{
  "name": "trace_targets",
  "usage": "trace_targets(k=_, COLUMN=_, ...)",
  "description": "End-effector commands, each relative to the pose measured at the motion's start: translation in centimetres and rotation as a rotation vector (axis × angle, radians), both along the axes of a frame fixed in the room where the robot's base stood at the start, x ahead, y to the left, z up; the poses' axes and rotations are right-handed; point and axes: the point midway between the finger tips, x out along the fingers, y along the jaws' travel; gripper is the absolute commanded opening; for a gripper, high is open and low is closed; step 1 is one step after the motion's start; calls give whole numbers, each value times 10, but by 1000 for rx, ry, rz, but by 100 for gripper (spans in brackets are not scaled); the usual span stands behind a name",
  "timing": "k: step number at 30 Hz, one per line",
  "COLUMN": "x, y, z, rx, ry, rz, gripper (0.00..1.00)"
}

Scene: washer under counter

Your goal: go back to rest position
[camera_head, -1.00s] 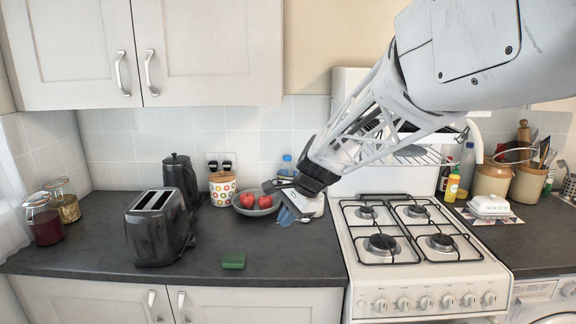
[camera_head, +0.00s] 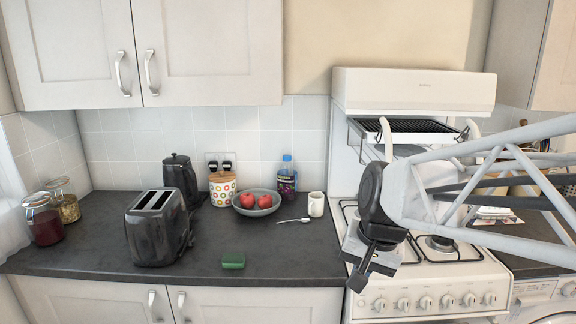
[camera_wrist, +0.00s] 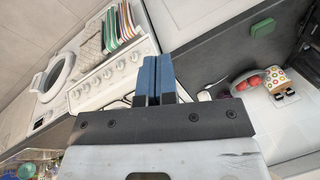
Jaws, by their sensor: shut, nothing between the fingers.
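My gripper (camera_head: 361,279) is at the right in the head view, in front of the left side of the white stove (camera_head: 455,280). It points downward. In the wrist view its two blue fingers (camera_wrist: 153,80) are together with nothing between them. My arm reaches in from the right edge of the head view and hides much of the hob and the counter to its right.
On the counter left of the stove stand a white mug (camera_head: 316,204), a spoon (camera_head: 293,220), a bowl of red apples (camera_head: 257,211), a bottle (camera_head: 287,180), a toaster (camera_head: 158,228) and a green sponge (camera_head: 233,260). The front middle of the counter is mostly clear.

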Motion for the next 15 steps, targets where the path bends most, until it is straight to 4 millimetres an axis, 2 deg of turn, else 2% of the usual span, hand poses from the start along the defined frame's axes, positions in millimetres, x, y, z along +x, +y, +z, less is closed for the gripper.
trace_targets(k=1, x=-12, y=-6, z=-1, rx=-19, ry=-11, rz=19, gripper=0)
trace_targets(k=9, x=-70, y=-33, z=-13, rx=-130, ry=-55, rz=147, gripper=0)
trace_targets(k=15, x=-103, y=-47, z=-23, rx=-200, ry=-76, rz=224, gripper=0)
